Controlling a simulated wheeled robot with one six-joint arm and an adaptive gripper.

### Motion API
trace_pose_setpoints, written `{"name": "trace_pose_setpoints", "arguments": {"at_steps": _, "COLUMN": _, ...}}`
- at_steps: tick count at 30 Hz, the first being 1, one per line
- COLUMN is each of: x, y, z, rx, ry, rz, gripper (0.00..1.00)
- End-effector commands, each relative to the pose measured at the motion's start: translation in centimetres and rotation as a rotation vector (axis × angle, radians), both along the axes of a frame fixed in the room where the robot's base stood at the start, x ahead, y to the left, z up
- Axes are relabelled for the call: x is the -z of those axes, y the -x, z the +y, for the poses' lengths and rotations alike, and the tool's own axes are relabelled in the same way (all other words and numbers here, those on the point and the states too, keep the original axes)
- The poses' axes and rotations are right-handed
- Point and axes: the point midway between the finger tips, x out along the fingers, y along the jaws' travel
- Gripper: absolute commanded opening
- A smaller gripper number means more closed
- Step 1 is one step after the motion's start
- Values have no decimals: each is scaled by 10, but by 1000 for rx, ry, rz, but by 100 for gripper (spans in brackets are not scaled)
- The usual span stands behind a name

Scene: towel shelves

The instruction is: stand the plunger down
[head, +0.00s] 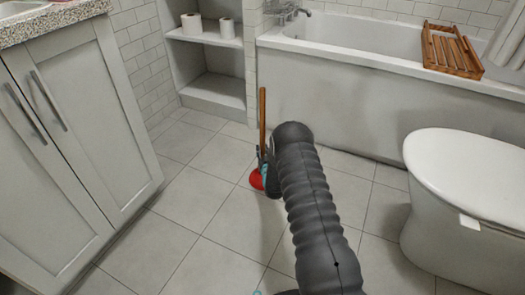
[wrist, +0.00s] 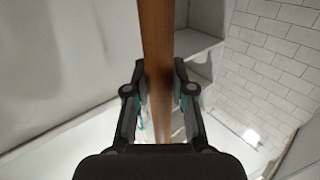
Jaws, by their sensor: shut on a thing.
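The plunger has a brown wooden handle (head: 262,118) and a red rubber cup (head: 256,179). It is upright, cup down, over the tiled floor in front of the bathtub. My gripper (head: 264,160) is shut on the lower part of the handle, just above the cup. In the wrist view the handle (wrist: 157,60) runs between the two fingers of my gripper (wrist: 160,90). My arm hides part of the cup's right side. I cannot tell whether the cup touches the floor.
A white toilet (head: 470,190) stands at the right. A grey cabinet (head: 85,130) stands at the left. Behind are the bathtub (head: 340,95) with a wooden rack (head: 452,50), and a shelf niche (head: 205,40) with two paper rolls. The floor (head: 190,205) left of the plunger is clear.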

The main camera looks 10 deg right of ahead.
Motion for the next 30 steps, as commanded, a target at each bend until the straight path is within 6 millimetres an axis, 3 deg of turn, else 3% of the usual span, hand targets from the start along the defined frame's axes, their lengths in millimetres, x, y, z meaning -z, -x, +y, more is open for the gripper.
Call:
{"name": "trace_pose_setpoints", "arguments": {"at_steps": 1, "x": -1, "y": -1, "z": 0, "rx": 0, "ry": 0, "rz": -2, "gripper": 0}}
{"name": "trace_pose_setpoints", "arguments": {"at_steps": 2, "x": -1, "y": -1, "z": 0, "rx": 0, "ry": 0, "rz": -2, "gripper": 31}}
{"name": "trace_pose_setpoints", "arguments": {"at_steps": 5, "x": -1, "y": 0, "z": 0, "rx": 0, "ry": 0, "rz": -2, "gripper": 53}}
{"name": "trace_pose_setpoints", "arguments": {"at_steps": 17, "x": 1, "y": 6, "z": 0, "rx": 0, "ry": 0, "rz": 1, "gripper": 53}}
{"name": "trace_pose_setpoints", "arguments": {"at_steps": 20, "x": 0, "y": 18, "z": -1, "rx": 0, "ry": 0, "rz": 2, "gripper": 53}}
{"name": "trace_pose_setpoints", "arguments": {"at_steps": 30, "x": 0, "y": 84, "z": -2, "rx": 0, "ry": 0, "rz": 3, "gripper": 53}}
